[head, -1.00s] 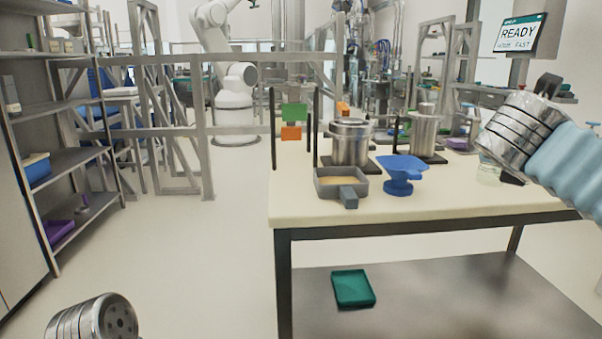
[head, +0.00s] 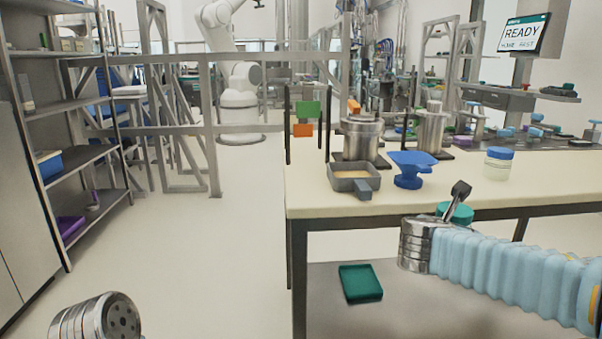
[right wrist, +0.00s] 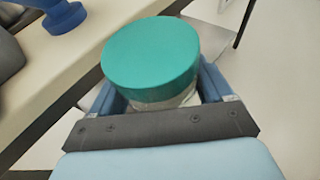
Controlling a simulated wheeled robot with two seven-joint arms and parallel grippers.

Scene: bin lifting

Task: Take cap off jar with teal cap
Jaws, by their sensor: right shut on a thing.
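The jar with the teal cap (right wrist: 150,55) fills the top of the right wrist view, with a strip of clear jar body (right wrist: 182,98) below the cap. My right gripper (right wrist: 165,100) is shut on this jar, its blue fingers on either side below the cap. In the head view the teal cap (head: 456,213) shows behind my right gripper (head: 459,192), in front of the table's front edge; the jar body is hidden by my arm there. The cap is on the jar. My left wrist shows at the lower left of the head view; its fingers are out of sight.
On the table (head: 330,207) stand a blue-capped jar (head: 498,165), a blue funnel-like stand (head: 408,172), a grey square pan (head: 352,178) and metal pots (head: 362,140). A green tray (head: 360,283) lies on the lower shelf. The floor at left is clear.

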